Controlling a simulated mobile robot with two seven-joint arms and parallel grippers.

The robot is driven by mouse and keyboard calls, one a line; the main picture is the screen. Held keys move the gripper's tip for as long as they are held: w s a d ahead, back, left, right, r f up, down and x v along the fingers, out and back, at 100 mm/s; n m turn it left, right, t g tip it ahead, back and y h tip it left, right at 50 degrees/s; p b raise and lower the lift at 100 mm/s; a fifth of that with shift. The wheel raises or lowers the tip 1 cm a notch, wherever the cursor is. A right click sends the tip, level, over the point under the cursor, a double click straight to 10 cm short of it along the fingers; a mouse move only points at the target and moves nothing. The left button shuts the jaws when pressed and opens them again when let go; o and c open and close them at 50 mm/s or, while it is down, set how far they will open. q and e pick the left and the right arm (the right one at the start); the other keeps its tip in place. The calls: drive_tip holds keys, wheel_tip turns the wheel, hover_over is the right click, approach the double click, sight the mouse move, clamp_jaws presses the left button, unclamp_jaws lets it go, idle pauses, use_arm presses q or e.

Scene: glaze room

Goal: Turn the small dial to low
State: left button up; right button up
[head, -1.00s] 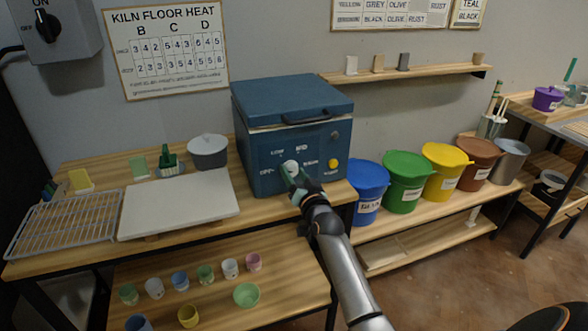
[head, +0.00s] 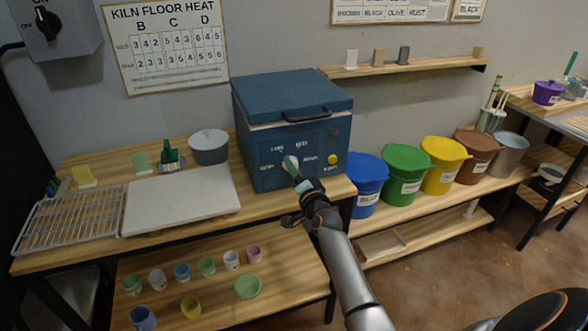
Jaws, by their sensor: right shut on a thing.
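The small white dial (head: 289,161) is on the front panel of the blue kiln (head: 262,168). Small white labels surround it; LOW is above left and MED is above right. I cannot tell exactly which label the dial points to. My left gripper is not in view.
A yellow button (head: 332,159) is on the panel right of the dial. The kiln lid handle (head: 306,115) juts out above. A white slab (head: 180,200) and wire rack (head: 72,220) lie left. Lidded buckets, the nearest blue (head: 368,180), stand right.

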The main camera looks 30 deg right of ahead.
idle(0.4)
drive_tip(key=o, duration=1.2)
drive_tip(key=shift+s+a+p, duration=0.1)
drive_tip(key=shift+s+p, duration=0.2)
drive_tip(key=shift+p+v, duration=2.75)
drive_tip(key=shift+v, duration=3.2)
